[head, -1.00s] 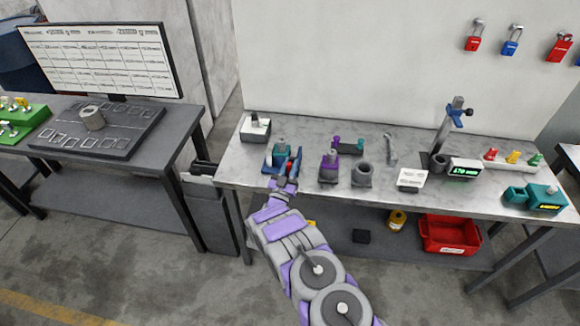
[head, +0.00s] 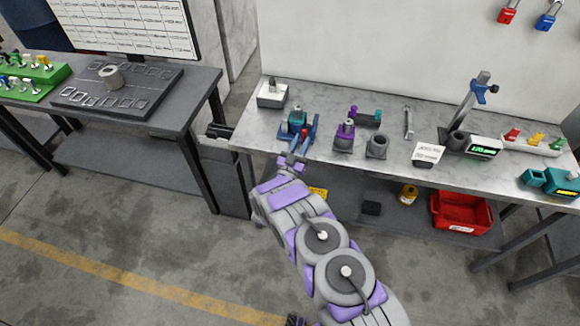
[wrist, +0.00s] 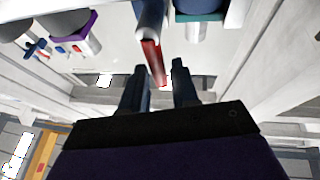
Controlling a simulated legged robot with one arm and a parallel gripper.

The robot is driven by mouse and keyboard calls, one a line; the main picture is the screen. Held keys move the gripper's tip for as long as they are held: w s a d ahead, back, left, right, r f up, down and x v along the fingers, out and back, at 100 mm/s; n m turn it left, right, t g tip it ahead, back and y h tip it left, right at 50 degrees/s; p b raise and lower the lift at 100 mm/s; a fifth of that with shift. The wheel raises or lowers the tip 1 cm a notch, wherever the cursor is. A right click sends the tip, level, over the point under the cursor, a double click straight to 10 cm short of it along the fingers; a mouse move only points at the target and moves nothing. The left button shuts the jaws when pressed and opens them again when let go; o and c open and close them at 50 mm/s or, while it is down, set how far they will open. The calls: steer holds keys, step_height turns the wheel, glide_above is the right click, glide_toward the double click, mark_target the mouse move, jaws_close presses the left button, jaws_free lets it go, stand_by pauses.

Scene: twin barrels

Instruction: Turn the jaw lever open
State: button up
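The jaw lever (head: 311,134) is a blue arm with red on it. It stands on the right side of a blue fixture holding a teal part (head: 297,119), at the left of the bench's front edge. My gripper (head: 290,163) is just in front of that edge, below the lever in the head view. In the wrist view my gripper (wrist: 159,82) has its two dark fingers apart. The red end of the lever (wrist: 152,55) shows in the gap between the fingertips. I see no finger closed on it; whether one touches it I cannot tell.
On the bench (head: 260,133), a purple barrel fixture (head: 344,136) and a grey cup (head: 376,147) stand right of the lever. A white-topped box (head: 272,93) is behind left. A red bin (head: 461,212) is on the lower shelf. A second table (head: 180,110) stands left.

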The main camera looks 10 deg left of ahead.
steer(key=p+v, duration=0.1)
steer(key=v, duration=1.1)
steer(key=shift+s+p, duration=0.25)
steer(key=shift+p, duration=0.05)
steer(key=shift+f, duration=0.1)
